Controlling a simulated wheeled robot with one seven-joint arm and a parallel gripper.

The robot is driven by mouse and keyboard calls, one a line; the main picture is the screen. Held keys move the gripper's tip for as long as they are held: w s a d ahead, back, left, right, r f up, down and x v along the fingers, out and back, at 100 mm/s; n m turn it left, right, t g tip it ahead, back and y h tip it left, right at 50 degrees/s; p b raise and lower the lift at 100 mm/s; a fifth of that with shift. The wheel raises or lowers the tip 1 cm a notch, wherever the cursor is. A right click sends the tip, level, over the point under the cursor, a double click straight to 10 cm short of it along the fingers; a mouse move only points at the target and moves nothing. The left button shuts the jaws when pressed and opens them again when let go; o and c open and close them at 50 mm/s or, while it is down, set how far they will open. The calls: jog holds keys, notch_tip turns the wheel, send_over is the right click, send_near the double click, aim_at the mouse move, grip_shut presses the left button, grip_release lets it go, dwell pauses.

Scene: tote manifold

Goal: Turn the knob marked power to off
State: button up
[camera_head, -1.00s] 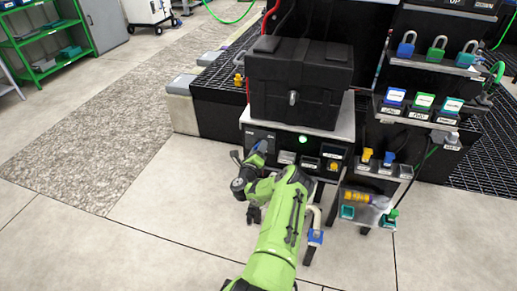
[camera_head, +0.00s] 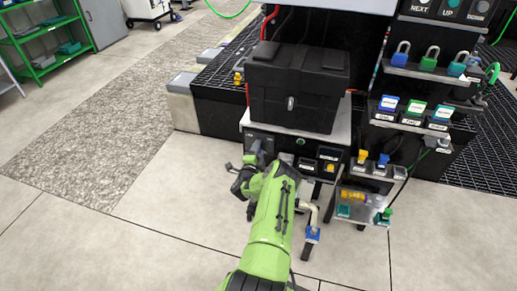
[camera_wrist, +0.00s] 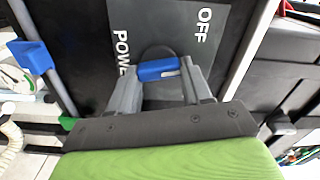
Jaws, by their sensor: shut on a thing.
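The power knob (camera_wrist: 158,70) is blue with a pale mark near its right end. It sits on a grey plate (camera_wrist: 165,18) lettered POWER on the left and OFF at the upper right in the wrist view. My gripper (camera_wrist: 160,78) has one finger on each side of the knob and is shut on it. In the head view, my gripper (camera_head: 256,156) is at the left end of the black control panel (camera_head: 285,146), and the arm's end hides the knob there. A round indicator (camera_head: 300,141) on that panel looks dark green.
A black case (camera_head: 295,85) stands on the ledge above the panel. Racks with padlocks (camera_head: 428,60), labelled blocks (camera_head: 414,107) and yellow and blue pieces (camera_head: 362,157) stand to the right. A blue-ended lever (camera_head: 312,233) hangs below. Floor at left is clear.

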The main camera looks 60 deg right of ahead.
jog(key=shift+w+a+n+p, duration=0.1)
jog(key=shift+n+p, duration=0.4)
jog(key=shift+n, duration=1.05)
jog(key=shift+w+n+p, duration=0.1)
jog(key=shift+n+p, duration=0.35)
jog(key=shift+n, duration=1.1)
jog(key=o, duration=1.1)
jog(key=shift+r, duration=0.1)
jog(key=shift+c, duration=0.2)
jog(key=s+a+p, duration=0.2)
jog(key=a+p, duration=0.3)
jog(key=a, duration=1)
jog(key=shift+s+a, duration=0.25)
jog(key=shift+s, duration=0.05)
